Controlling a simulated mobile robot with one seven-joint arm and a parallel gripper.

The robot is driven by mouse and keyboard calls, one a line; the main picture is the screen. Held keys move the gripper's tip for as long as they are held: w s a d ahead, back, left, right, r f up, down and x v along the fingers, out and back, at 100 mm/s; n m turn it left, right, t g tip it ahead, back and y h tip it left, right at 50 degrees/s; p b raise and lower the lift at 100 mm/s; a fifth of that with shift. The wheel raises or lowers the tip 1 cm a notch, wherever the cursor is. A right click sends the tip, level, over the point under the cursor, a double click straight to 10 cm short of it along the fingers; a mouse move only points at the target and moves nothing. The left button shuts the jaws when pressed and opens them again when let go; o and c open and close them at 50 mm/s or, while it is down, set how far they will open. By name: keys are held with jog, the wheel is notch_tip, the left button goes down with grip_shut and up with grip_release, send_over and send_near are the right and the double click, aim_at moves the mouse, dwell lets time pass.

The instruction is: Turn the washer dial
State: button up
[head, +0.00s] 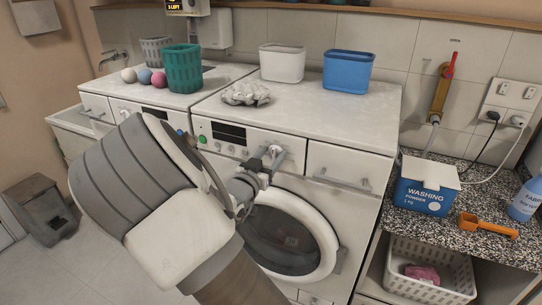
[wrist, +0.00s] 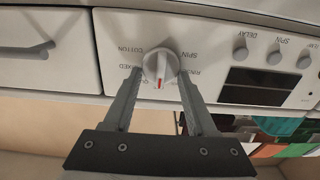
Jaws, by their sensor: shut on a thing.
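The washer dial (wrist: 159,64) is a round white knob with a raised grip bar and a red mark at the bar's lower end in the wrist view. Printed labels around it, among them COTTON and SPIN, appear upside down. My gripper (wrist: 160,76) is shut on the dial, one finger on each side of it. In the head view my gripper (head: 272,157) reaches the front panel of the right-hand washer (head: 325,155), above its round door. There the dial is mostly hidden by the fingers.
Small knobs (wrist: 240,53) and a dark display (wrist: 258,84) lie beside the dial. A drawer handle (head: 340,181) is right of my gripper. Grey crumpled cloth (head: 245,94), a white bin (head: 282,64) and a blue bin (head: 347,71) stand on top. A washing powder box (head: 426,187) is farther right.

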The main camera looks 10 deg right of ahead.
jog(key=shift+c, duration=0.6)
jog(key=shift+f+b, duration=0.1)
jog(key=shift+b, duration=0.2)
jog(key=shift+m, duration=0.4)
jog(key=m+b, duration=0.2)
jog(key=b, duration=0.1)
jog(key=m+b, duration=0.1)
jog(key=b, duration=0.1)
jog(key=shift+s+d+f+m, duration=0.1)
jog(key=shift+d+f+m, duration=0.15)
jog(key=shift+m, duration=0.15)
jog(key=m+b, duration=0.3)
jog(key=b, duration=0.1)
jog(key=shift+s+f+m, duration=0.1)
jog(key=shift+m, duration=0.2)
jog(key=m+b, duration=0.7)
jog(key=b, duration=0.2)
jog(key=shift+d+b, duration=0.1)
jog(key=shift+b, duration=0.3)
jog(key=shift+m, duration=0.4)
